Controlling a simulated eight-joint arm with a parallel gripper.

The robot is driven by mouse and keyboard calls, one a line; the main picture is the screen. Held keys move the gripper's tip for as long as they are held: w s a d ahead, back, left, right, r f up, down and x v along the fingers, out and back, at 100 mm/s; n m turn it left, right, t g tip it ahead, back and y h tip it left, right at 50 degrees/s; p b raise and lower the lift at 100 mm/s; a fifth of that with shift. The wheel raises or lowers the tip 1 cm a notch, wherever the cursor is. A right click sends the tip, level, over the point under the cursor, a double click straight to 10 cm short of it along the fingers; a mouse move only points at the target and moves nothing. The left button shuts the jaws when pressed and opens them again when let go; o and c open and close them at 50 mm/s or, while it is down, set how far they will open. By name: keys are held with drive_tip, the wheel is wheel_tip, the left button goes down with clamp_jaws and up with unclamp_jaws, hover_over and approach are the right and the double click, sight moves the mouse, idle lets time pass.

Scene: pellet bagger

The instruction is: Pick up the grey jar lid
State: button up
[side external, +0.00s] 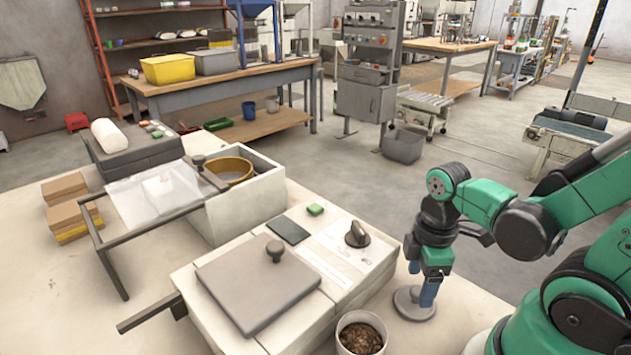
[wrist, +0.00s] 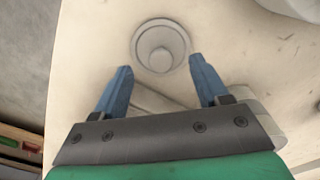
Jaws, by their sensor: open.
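The grey jar lid (side external: 411,305) is a flat round disc lying on the pale tabletop, near the right edge in the side view. My blue-fingered gripper (side external: 428,288) points down over it, and a finger hides part of the lid. In the wrist view the lid (wrist: 161,47) shows as a round disc with a raised knob at its centre. My gripper (wrist: 160,66) is open there, one finger to each side of the lid's near part, with nothing held. I cannot tell the exact height of the fingertips above the lid.
A white pot of brown pellets (side external: 361,335) stands left of the lid. Beyond it is a white box with a square grey knobbed cover (side external: 258,285) and a dark knob (side external: 357,235). The tabletop edge (wrist: 52,90) is close on the wrist view's left.

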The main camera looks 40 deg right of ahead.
drive_tip(key=shift+f, duration=0.8)
clamp_jaws()
